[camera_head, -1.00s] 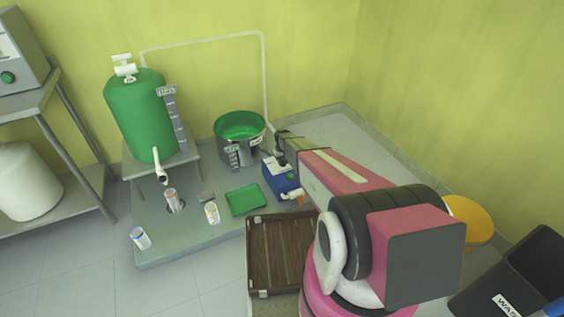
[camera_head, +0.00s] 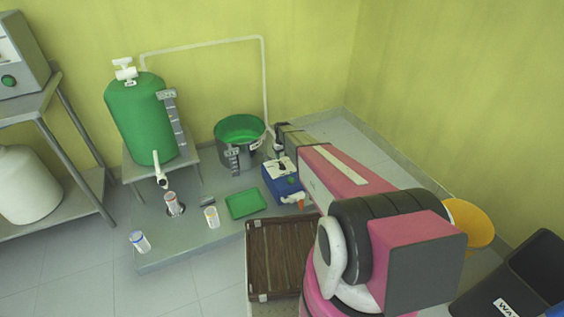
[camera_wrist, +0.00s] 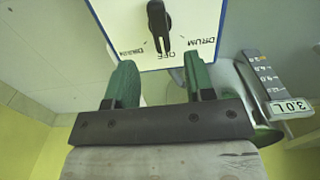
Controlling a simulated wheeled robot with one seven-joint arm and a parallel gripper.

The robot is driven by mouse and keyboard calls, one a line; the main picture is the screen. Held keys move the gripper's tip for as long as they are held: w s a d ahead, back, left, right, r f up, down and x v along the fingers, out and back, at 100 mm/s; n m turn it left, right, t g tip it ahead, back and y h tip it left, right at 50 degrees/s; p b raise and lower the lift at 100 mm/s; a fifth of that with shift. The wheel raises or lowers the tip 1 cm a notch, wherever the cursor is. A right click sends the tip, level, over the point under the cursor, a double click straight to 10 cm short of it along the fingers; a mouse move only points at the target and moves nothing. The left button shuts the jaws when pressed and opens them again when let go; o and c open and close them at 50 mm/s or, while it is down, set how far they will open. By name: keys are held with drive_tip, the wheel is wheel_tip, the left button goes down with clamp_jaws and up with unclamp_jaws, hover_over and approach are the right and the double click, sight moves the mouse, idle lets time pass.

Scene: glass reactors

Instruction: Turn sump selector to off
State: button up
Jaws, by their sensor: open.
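The sump selector is a black knob (camera_wrist: 158,25) on a white panel (camera_wrist: 125,20) at the top of the wrist view. The labels DRUM, OFF and a partly legible third one appear upside down. The knob stands nearly vertical in the picture, its lower end close to the OFF label. My gripper (camera_wrist: 160,82) is open and empty; its two green fingers are apart and clear of the knob. In the head view the panel is the white top of a blue box (camera_head: 284,187), and my gripper (camera_head: 278,146) is just above and behind it.
A green-lined pot (camera_head: 240,155) stands behind left of the box, with a green tray (camera_head: 245,204) to its left. A brown crate (camera_head: 250,255) is in front. A scale marked 3.0 L (camera_wrist: 275,85) is at right in the wrist view. A thin pipe (camera_head: 264,85) runs down behind.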

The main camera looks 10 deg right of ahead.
sight(282, 164)
wheel_tip(282, 164, up, 3)
drive_tip(key=shift+r, duration=0.2)
drive_tip(key=s+d+r+m, duration=0.1)
drive_tip(key=s+r, duration=0.6)
drive_tip(key=s, duration=0.5)
drive_tip(key=s+d+r+m, duration=0.1)
drive_tip(key=s+d+r, duration=0.1)
drive_tip(key=s+r, duration=0.6)
drive_tip(key=s+d+r+m, duration=0.1)
drive_tip(key=s+r, duration=0.6)
drive_tip(key=s, duration=0.9)
drive_tip(key=shift+s+d+r+m, duration=0.15)
drive_tip(key=shift+r+m, duration=0.15)
drive_tip(key=shift+r, duration=0.1)
